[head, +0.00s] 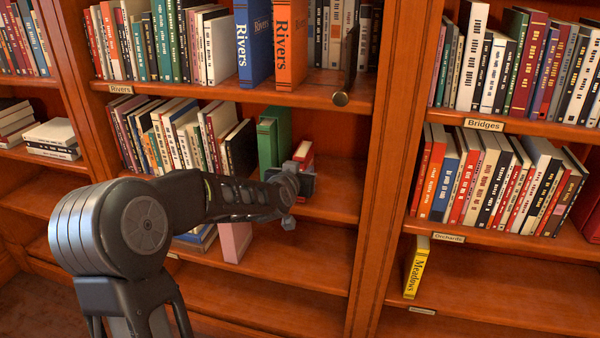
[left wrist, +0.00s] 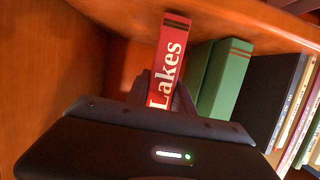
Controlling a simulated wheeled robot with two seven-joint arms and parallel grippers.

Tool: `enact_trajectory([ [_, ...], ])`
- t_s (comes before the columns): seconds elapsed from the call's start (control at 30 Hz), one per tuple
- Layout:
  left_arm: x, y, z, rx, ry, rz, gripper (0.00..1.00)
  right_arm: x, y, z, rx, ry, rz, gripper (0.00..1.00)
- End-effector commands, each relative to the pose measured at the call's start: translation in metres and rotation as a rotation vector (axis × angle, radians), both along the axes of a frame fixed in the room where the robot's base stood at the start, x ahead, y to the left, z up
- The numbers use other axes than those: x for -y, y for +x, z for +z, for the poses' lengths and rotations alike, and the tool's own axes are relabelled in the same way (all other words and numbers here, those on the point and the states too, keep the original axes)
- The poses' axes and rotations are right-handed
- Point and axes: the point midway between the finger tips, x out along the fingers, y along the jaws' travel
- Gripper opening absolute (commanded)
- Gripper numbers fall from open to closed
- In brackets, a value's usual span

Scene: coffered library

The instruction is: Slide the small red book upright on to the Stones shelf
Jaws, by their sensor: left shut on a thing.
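The small red book (head: 304,151), with "Lakes" on its spine in the left wrist view (left wrist: 168,62), stands roughly upright in my left gripper (head: 300,180). The gripper's fingers (left wrist: 162,94) are shut on its lower part. The book is inside the middle bay, to the right of two green books (head: 268,142) in the head view. The gripper hides the book's lower end, so I cannot tell whether it touches the shelf board (head: 335,200). No label reading Stones can be read. My right gripper is not in view.
Leaning books (head: 240,150) fill the bay's left part. Bare board lies right of the red book, up to the wooden upright (head: 375,180). A shelf edge (head: 300,100) runs above. A pink book (head: 235,242) and yellow Meadows book (head: 416,268) stand lower.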

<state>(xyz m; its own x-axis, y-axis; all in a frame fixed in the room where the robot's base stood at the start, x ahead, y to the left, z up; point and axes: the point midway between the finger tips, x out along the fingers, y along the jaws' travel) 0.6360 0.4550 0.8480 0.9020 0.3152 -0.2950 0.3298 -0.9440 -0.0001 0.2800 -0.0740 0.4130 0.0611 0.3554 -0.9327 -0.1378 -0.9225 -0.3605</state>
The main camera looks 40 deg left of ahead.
Motion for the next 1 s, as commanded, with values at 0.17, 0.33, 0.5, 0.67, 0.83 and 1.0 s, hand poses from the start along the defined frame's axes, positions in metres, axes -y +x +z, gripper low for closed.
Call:
enact_trajectory([
  [0.17, -0.0001, 0.0002, 0.0015, 0.003, 0.001, 0.0, 0.0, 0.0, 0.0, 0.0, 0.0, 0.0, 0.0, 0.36],
  [0.33, 0.0, 0.0001, 0.0008, 0.003, 0.001, 0.0, 0.0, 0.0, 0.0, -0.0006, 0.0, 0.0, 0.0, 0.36],
  [0.5, 0.0001, 0.0001, -0.0023, 0.003, 0.001, 0.0, 0.0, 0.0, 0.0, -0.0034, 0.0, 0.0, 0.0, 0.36],
  [0.67, 0.0, 0.0, -0.0057, 0.003, 0.001, 0.0, 0.0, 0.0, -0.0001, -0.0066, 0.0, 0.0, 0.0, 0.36],
  [0.83, 0.0001, 0.0, -0.0046, 0.002, 0.001, 0.0, 0.43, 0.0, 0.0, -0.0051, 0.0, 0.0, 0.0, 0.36],
  [1.0, 0.0001, -0.0001, -0.0051, 0.001, 0.0, 0.0, 0.54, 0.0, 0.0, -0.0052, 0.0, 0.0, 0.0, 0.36],
])
